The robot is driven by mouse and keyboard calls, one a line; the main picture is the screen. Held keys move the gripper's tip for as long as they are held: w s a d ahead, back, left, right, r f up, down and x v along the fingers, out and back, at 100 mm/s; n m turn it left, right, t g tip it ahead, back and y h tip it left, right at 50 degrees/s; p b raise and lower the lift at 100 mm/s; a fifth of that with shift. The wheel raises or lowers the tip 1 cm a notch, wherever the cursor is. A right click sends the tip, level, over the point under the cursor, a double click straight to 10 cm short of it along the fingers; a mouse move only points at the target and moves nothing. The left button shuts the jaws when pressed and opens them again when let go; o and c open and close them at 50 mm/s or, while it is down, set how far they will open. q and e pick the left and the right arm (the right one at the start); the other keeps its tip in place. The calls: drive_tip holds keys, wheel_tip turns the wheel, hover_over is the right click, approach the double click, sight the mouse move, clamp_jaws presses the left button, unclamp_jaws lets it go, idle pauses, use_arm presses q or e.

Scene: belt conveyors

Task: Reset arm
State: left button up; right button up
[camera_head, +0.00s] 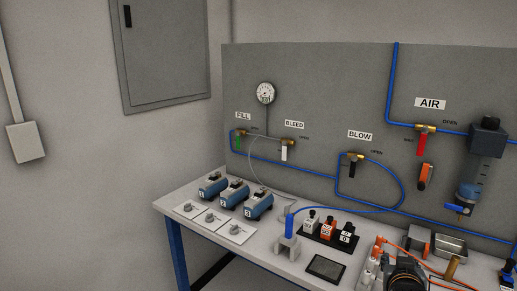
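Neither of my grippers shows clearly in the head view, and no arm of mine can be made out. The workbench (262,267) stands against a grey panel (320,85). On its left part sit several small blue cylinders (258,204) with white plates (236,230) in front of them. A grey stand (287,246) holds a blue upright piece with a blue hose.
The panel carries a gauge (265,93), a red valve handle (422,144), blue piping (397,80) and a filter unit (470,180). A dark flat pad (326,268), a metal tray (450,246) and a dark round object (405,278) crowd the bench's right side.

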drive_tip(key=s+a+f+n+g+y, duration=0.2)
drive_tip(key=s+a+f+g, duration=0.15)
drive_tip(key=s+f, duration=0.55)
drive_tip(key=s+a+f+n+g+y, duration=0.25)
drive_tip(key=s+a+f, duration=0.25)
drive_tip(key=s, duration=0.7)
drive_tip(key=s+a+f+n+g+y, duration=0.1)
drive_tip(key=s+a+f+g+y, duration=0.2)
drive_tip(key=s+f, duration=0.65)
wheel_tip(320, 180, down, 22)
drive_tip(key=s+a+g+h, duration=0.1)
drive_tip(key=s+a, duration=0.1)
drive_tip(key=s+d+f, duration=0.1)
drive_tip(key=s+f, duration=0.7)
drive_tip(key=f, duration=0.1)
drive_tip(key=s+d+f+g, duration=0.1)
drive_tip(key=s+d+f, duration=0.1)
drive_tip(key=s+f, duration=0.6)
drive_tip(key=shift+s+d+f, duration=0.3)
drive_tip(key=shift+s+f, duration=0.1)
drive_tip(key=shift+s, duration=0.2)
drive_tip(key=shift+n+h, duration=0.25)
